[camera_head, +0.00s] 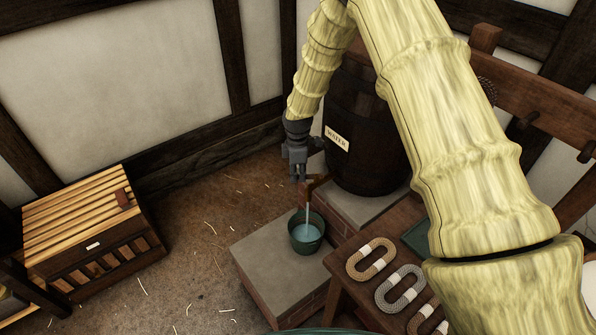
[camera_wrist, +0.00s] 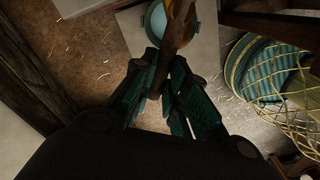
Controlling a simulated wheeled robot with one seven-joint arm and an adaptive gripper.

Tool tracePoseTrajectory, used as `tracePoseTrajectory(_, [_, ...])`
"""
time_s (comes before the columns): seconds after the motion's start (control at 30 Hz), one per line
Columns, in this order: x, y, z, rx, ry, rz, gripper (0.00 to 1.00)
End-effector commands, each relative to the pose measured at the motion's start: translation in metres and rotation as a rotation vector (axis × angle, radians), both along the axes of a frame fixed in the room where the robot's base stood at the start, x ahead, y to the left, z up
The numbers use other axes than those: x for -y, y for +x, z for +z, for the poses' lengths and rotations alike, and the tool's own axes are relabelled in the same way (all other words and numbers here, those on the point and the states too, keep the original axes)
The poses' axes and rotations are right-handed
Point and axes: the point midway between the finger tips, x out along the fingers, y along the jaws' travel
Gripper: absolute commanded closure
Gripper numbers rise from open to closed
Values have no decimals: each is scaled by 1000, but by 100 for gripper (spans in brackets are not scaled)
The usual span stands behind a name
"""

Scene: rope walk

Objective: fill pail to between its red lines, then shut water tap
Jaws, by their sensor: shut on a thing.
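A dark wooden barrel (camera_head: 362,110) with a "WATER" label (camera_head: 337,139) stands on a brick-sided step. Its wooden tap (camera_head: 312,184) juts out at the lower front, and a pale stream of water runs down from it. The green pail (camera_head: 307,238) stands upright under the stream with pale blue water in it; its red lines cannot be made out. My gripper (camera_head: 298,172) is at the tap, and in the wrist view its fingers (camera_wrist: 166,112) are shut on the tap's wooden handle (camera_wrist: 167,73). The pail (camera_wrist: 155,24) shows partly behind the tap there.
The pail stands on a stone-topped block (camera_head: 262,268). A wooden bench with several rope coils (camera_head: 371,259) is close at right, partly behind my arm. A slatted crate (camera_head: 92,232) stands at left. Straw-strewn floor (camera_head: 200,235) between is clear.

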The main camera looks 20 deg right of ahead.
Motion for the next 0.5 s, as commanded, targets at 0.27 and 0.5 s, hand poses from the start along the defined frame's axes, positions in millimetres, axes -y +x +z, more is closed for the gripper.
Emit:
tracePoseTrajectory(0.27, [-1, -11, 2, 1, 1, 180, 100])
tracePoseTrajectory(0.5, [-2, -17, 2, 2, 1, 280, 100])
